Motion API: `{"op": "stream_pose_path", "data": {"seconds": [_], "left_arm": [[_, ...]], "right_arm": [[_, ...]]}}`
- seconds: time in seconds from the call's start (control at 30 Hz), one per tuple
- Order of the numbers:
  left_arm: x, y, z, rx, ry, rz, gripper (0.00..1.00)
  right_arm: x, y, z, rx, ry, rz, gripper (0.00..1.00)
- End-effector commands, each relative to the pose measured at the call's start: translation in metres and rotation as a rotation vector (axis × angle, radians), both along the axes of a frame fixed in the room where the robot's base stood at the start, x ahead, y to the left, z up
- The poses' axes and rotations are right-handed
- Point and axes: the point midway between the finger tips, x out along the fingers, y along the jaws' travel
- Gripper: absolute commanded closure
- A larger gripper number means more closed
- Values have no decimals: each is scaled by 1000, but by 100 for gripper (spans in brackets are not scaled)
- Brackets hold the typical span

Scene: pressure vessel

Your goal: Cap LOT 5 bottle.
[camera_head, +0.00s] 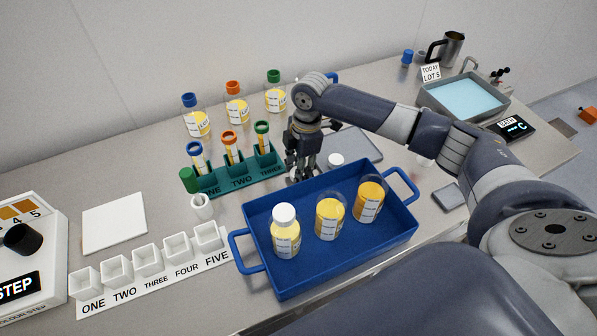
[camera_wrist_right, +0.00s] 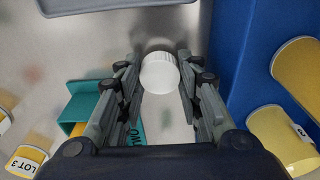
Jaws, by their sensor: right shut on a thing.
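My right gripper (camera_head: 303,174) points down over the bench, just behind the blue tray. In the right wrist view its fingers (camera_wrist_right: 160,75) are shut on a white cap (camera_wrist_right: 159,74). The fingers hide this grip in the head view. The blue tray (camera_head: 325,276) holds three yellow-filled bottles. The left bottle (camera_head: 286,238) wears a white cap; the middle bottle (camera_head: 329,219) and right bottle (camera_head: 369,201) show no white cap.
A green tube rack (camera_head: 235,184) and several capped bottles stand to the left. A row of white cups (camera_head: 148,262) lies in front. A sign (camera_head: 431,73) reads TODAY LOT 5, beside a water bath (camera_head: 465,98). My right arm crosses above the bench's right side.

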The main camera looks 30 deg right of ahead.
Motion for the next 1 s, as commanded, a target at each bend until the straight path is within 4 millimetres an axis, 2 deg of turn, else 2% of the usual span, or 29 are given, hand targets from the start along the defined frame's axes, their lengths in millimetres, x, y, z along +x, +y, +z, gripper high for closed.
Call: {"op": "stream_pose_path", "data": {"seconds": [0.3,0.5,1.0], "left_arm": [[0,0,-17,0,-1,-1,25],[1,-1,-20,-1,-1,-1,25],[1,-1,-20,-1,-2,-1,25]], "right_arm": [[1,0,61,1,-5,0,76],[1,0,86,0,-2,1,76],[0,1,91,0,0,-8,76]]}}
